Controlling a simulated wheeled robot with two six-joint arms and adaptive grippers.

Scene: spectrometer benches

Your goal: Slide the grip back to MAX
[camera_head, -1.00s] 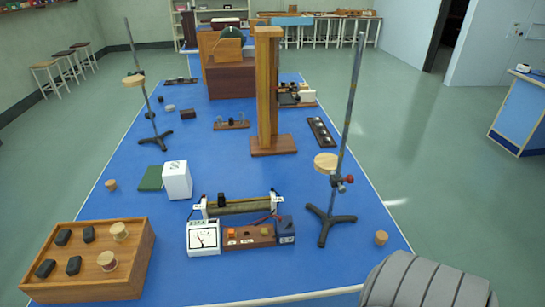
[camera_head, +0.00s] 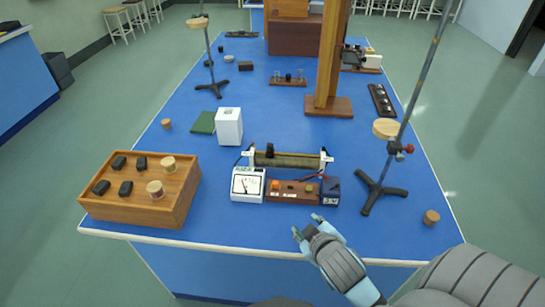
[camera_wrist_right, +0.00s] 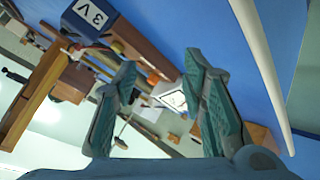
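The sliding rheostat (camera_head: 288,160) lies across the bench behind the meter and switch board, with white end supports. Its black grip (camera_head: 269,151) sits on the rod left of the middle, nearer the left end. The end labels are too small to read. My right gripper (camera_head: 307,225) is open and empty at the bench's front edge, in front of the switch board and apart from the rheostat. In the right wrist view its two fingers (camera_wrist_right: 160,75) are spread with nothing between them. My left gripper is not in view.
A white meter (camera_head: 248,184), a wooden switch board (camera_head: 292,192) and a dark battery box (camera_head: 330,191) stand between my right gripper and the rheostat. A tripod stand (camera_head: 383,190) rises to the right. A wooden box (camera_head: 185,205) is at left.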

